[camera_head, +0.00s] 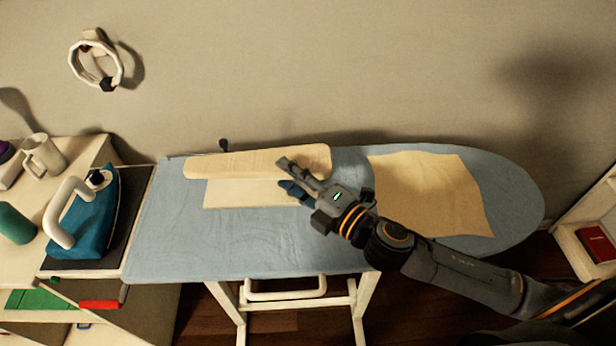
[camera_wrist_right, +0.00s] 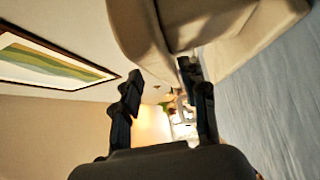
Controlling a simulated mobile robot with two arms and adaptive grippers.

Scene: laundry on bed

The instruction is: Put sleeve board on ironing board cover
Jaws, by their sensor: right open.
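The sleeve board (camera_head: 245,160), a long beige padded top over a flat pale base (camera_head: 240,193), rests on the left half of the blue ironing board cover (camera_head: 230,240). My right gripper (camera_head: 287,175) is open and empty beside the sleeve board's right part, one finger overlapping the padded top in the head view. In the right wrist view the sleeve board (camera_wrist_right: 215,25) fills the upper right, just beyond the open fingers (camera_wrist_right: 160,90). I cannot tell whether they touch it. The blue cover also shows at the right there (camera_wrist_right: 270,110). My left gripper is not in view.
A beige cloth (camera_head: 430,190) lies flat on the cover's right half. A teal iron (camera_head: 85,220) stands on a dark pad at the left, near a mug (camera_head: 42,155). A shelf with a red object (camera_head: 596,244) is at far right. The cover's front left is clear.

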